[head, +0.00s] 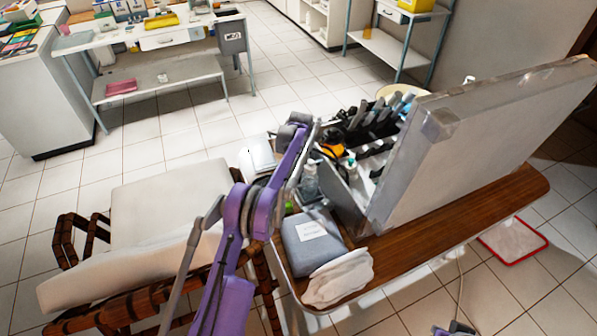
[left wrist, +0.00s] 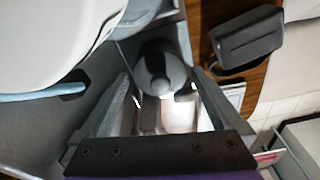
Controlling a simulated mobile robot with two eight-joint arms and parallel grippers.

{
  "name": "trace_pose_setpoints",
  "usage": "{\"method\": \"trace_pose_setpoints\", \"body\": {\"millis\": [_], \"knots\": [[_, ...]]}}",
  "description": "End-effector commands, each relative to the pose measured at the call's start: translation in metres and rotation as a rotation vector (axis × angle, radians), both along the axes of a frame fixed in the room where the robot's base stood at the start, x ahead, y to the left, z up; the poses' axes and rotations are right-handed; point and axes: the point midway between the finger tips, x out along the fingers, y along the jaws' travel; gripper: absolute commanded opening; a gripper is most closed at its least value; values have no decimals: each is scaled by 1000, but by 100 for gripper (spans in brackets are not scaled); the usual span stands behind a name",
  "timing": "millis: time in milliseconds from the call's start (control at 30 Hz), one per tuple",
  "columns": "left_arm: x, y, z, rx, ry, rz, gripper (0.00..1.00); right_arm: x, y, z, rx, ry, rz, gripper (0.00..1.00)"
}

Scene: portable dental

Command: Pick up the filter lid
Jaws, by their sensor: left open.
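In the left wrist view my left gripper (left wrist: 160,82) is open, with one grey finger on each side.
The case's raised lid (head: 485,130) stands on a wooden table (head: 440,225). A grey-blue pack (head: 310,243) and white gloves (head: 340,278) lie in front. A padded chair (head: 160,215) is left. A large white rounded object (left wrist: 50,35) crowds the wrist view's upper left.

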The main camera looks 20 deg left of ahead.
Motion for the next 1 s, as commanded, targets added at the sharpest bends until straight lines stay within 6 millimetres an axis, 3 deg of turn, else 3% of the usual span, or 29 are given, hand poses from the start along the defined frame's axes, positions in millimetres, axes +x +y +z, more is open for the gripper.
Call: {"method": "trace_pose_setpoints", "body": {"millis": [167, 567, 833, 1000], "knots": [[0, 0, 0, 0, 0, 0, 96, 0, 0, 0, 0, 0, 0, 0], [0, 0, 0, 0, 0, 0, 26, 0, 0, 0, 0, 0, 0, 0], [0, 0, 2, 0, 0, 0, 26, 0, 0, 0, 0, 0, 0, 0], [0, 0, 14, 0, 0, 0, 26, 0, 0, 0, 0, 0, 0, 0]]}}
